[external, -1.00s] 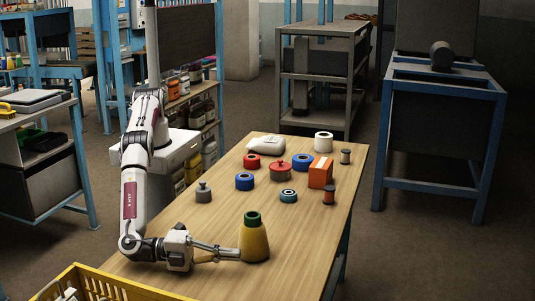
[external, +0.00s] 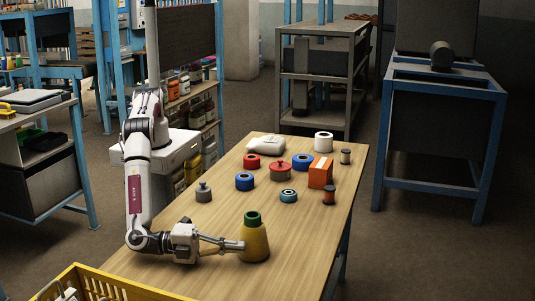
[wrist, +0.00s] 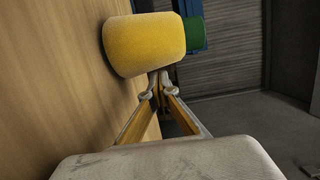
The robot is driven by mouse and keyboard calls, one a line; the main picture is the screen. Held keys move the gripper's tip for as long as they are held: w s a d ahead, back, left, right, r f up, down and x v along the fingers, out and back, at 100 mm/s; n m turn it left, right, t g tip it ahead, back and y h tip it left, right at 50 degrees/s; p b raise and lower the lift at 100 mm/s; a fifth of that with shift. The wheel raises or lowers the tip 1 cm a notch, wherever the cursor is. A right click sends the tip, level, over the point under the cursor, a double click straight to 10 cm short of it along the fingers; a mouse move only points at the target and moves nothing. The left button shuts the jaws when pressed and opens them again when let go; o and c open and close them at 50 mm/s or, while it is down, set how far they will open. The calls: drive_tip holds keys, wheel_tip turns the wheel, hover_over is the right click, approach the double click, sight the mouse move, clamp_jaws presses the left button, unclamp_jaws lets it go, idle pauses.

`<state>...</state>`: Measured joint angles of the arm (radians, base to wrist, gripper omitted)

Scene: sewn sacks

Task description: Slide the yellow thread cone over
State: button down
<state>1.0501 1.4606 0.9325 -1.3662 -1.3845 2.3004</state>
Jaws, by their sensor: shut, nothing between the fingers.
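The yellow thread cone (external: 254,241) with a green top stands upright on the wooden table (external: 215,228) near its front right edge. In the wrist view the cone (wrist: 143,43) lies just beyond my fingertips, its green top (wrist: 193,34) to the right. My gripper (external: 241,245) is low over the table, left of the cone, with its fingers pointing at the cone's side. The fingertips (wrist: 158,78) are together with nothing between them. They are at or very near the cone's surface; I cannot tell whether they touch.
A grey weight (external: 203,193), blue rolls (external: 244,181), a teal roll (external: 288,195), a red pot (external: 280,171), an orange box (external: 320,172) and spools stand farther back. A yellow crate (external: 105,283) is at the front left. Table around the cone is clear.

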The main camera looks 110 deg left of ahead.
drive_tip(key=shift+a, duration=0.15)
idle(0.4)
drive_tip(key=shift+a, duration=10.15)
drive_tip(key=shift+d, duration=0.1)
drive_tip(key=shift+s+d, duration=0.1)
drive_tip(key=shift+d, duration=1.95)
drive_tip(key=shift+v, duration=4.9)
drive_tip(key=c, duration=2.8)
unclamp_jaws()
drive_tip(key=shift+a, duration=0.15)
